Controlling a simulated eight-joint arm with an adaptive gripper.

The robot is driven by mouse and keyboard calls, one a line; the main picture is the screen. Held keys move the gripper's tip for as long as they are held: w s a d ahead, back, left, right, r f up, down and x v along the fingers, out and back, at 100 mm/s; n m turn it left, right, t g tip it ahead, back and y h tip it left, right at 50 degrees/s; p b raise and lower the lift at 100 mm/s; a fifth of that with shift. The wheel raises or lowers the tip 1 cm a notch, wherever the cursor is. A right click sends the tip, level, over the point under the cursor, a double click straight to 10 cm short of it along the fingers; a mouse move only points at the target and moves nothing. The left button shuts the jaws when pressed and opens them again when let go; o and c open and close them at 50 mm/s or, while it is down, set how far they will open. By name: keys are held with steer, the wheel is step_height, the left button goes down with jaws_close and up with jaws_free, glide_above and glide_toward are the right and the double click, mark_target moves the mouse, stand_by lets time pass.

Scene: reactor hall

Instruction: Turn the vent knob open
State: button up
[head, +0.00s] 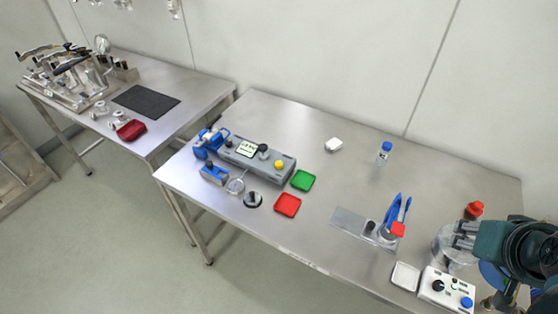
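No label marks the vent knob, so I cannot tell which part it is. A red knob-like top (474,210) shows at the far right, above a clear glass vessel (446,247). A white control box (432,293) at the table's front right edge carries a black knob (438,286) and a blue knob (466,302). My gripper (462,235) reaches in from the right, its grey fingers in front of or beside the vessel, just below the red top. Whether it touches anything is unclear. The finger gap is too small to read. My arm hides part of the vessel.
A grey device (258,160), red tray (287,205) and green tray (303,180) lie farther left. The back middle of the steel table is mostly clear.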

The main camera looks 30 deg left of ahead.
steer(key=w+a+r+n+g+y+p, duration=0.1)
steer(key=w+a+r+n+g+p, duration=0.2)
steer(key=w+a+n, duration=0.55)
steer(key=n+g+h+p, duration=0.1)
steer(key=n+g+p, duration=0.3)
steer(key=n+p, duration=0.95)
glide_above(279, 163)
steer(key=b, duration=0.4)
step_height(279, 163, down, 13)
steer(key=n, duration=0.4)
steer(key=shift+w+d, duration=0.1)
steer(key=shift+f, duration=0.1)
steer(key=shift+f, duration=0.1)
steer(key=shift+f+p, duration=0.3)
steer(key=shift+f, duration=3.5)
